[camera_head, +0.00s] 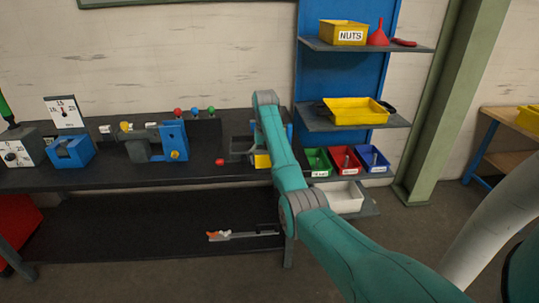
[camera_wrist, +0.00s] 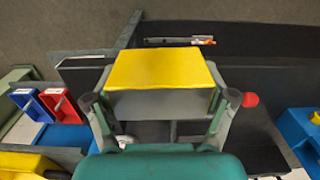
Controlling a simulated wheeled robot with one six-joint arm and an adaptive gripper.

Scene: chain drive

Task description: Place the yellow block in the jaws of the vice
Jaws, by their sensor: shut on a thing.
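The yellow block (camera_wrist: 160,68) is between the two fingers of my gripper (camera_wrist: 163,102) in the wrist view, its yellow face outermost. A grey face shows just below the yellow one, on the side toward my palm. In the head view the block (camera_head: 262,161) shows as a yellow patch beside my arm, at the right end of the dark bench. The dark grey vice (camera_head: 240,147), as I take it, is just left of the block, with a red knob (camera_head: 220,162). My arm hides part of this area. I cannot tell whether the block touches the jaws.
A blue and grey device (camera_head: 173,140) stands left on the bench (camera_head: 60,178). A blue V-shaped block (camera_head: 70,152) and a dial scale (camera_head: 17,150) are further left. Green, red and blue bins (camera_head: 346,160) stand at right, below shelves with yellow trays (camera_head: 357,110).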

